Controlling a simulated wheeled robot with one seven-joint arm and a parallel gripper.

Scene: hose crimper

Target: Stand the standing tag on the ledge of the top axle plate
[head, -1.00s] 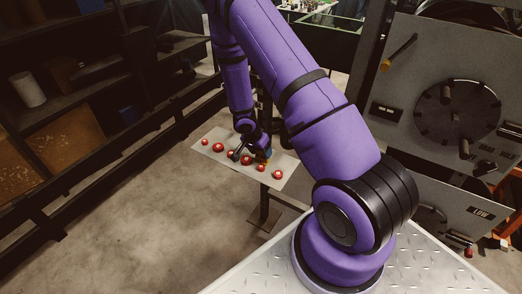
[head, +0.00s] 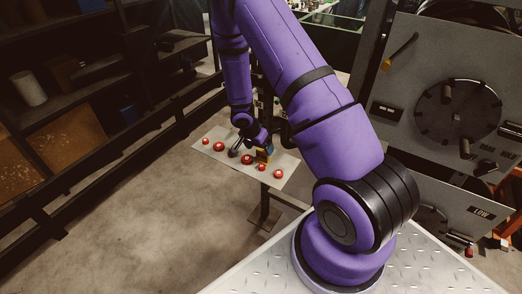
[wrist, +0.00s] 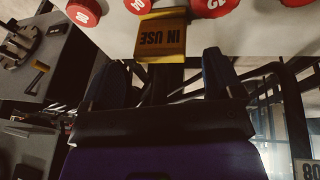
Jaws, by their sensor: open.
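The standing tag (wrist: 162,38), a yellow and dark block lettered "IN USE", is on the pale shelf board and shows inverted in the wrist view. In the head view the tag (head: 264,155) is a small yellow shape among red knobs. My gripper (wrist: 162,62) is open, its two dark fingers spread on either side of the tag's line, with nothing held between them. In the head view my gripper (head: 248,143) is just above the board beside the tag. A grey plate with a dark disc (head: 458,110) stands at right; I cannot make out its ledge.
Several red numbered knobs (wrist: 84,12) sit close around the tag on the pale board (head: 228,166). A lower grey plate marked "LOW" (head: 480,212) is below the disc plate. Dark shelving (head: 60,120) lines the left.

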